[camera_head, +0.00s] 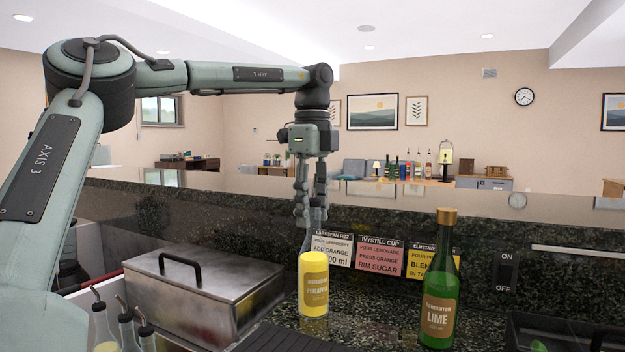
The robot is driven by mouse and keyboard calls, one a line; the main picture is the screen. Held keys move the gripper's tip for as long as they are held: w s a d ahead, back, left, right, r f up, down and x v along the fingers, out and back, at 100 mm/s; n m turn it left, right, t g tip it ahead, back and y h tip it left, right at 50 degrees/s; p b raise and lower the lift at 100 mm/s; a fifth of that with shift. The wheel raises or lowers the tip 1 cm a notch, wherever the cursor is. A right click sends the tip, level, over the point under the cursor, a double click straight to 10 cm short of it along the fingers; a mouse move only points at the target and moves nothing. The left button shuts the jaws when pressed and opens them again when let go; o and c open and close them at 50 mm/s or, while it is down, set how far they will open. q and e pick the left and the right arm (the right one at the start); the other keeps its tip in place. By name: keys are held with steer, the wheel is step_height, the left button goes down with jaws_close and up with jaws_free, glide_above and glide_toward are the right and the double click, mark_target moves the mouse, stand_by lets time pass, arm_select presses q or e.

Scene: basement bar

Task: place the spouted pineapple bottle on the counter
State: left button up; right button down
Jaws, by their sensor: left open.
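The pineapple bottle (314,285), clear glass with yellow contents and a tan label, stands upright on the dark speckled counter (385,325). My left gripper (312,212) points straight down over it, open, with its fingers at the bottle's narrow neck. The neck's top and any spout are hidden or too small to make out among the fingers. I cannot tell whether a finger touches the glass. My right gripper is not in view.
A green lime bottle (439,285) stands to the right. A metal lidded box (200,285) is on the left, with several spouted bottles (104,325) at lower left. Recipe cards (380,254) line the raised ledge behind. A dark mat (285,340) lies in front.

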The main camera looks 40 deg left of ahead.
arm_select(q)
step_height(320, 180, up, 11)
steer(key=shift+d, duration=0.1)
stand_by(0.7)
